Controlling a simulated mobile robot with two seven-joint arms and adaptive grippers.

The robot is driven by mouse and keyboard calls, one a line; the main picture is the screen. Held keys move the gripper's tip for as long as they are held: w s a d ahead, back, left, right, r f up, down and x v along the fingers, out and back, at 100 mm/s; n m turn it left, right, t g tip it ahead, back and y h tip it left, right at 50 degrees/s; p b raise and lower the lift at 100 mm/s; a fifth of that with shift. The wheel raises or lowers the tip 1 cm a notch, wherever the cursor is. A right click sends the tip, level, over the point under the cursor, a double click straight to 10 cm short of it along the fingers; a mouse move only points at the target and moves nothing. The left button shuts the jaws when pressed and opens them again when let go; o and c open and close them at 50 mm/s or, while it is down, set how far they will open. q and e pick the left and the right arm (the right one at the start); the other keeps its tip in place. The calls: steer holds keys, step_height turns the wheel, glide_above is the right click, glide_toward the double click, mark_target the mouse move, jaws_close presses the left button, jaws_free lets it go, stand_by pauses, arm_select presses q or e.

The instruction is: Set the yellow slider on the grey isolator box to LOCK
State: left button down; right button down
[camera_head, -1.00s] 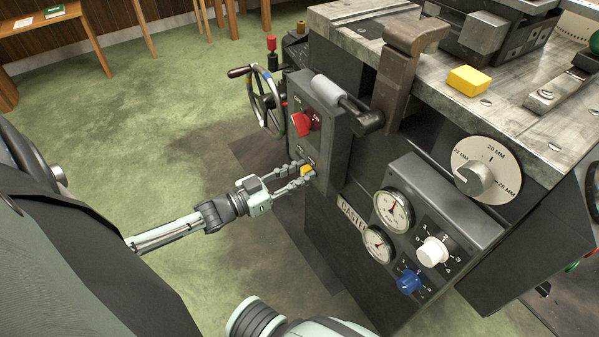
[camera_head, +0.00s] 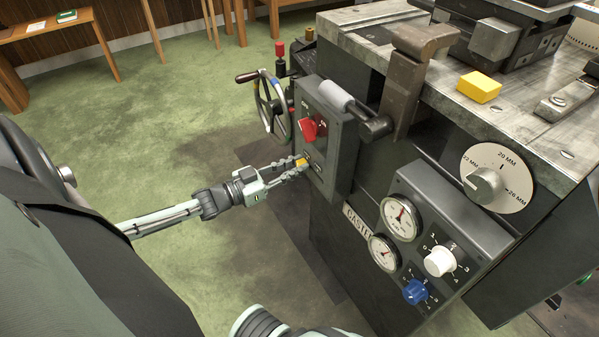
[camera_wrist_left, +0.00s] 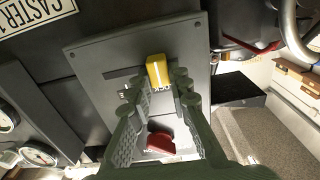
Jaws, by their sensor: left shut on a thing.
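The grey isolator box (camera_head: 338,137) is on the side of the machine, with a red rotary knob (camera_head: 312,128) on its face. The yellow slider (camera_head: 301,162) is low on that face, at the left in the head view. My left gripper (camera_head: 297,166) is shut on it, with a finger on each side. In the left wrist view the yellow slider (camera_wrist_left: 157,72) shows at the fingertips, beside lettering that reads LOCK. Another label to its left is partly hidden by a finger. The red knob shows between the fingers (camera_wrist_left: 163,142). My right gripper is out of view.
A handwheel (camera_head: 272,104) stands just left of the box. A lever with a grey grip (camera_head: 335,95) juts out above it. Gauges (camera_head: 399,218) and white and blue knobs (camera_head: 440,262) are on a panel at lower right. Green floor left of the machine is clear.

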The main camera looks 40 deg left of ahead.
arm_select(q)
steer(key=shift+w+a, duration=0.15)
steer(key=shift+a, duration=0.15)
steer(key=c, duration=1.4)
jaws_free()
steer(key=shift+s, duration=0.45)
steer(key=v, duration=1.1)
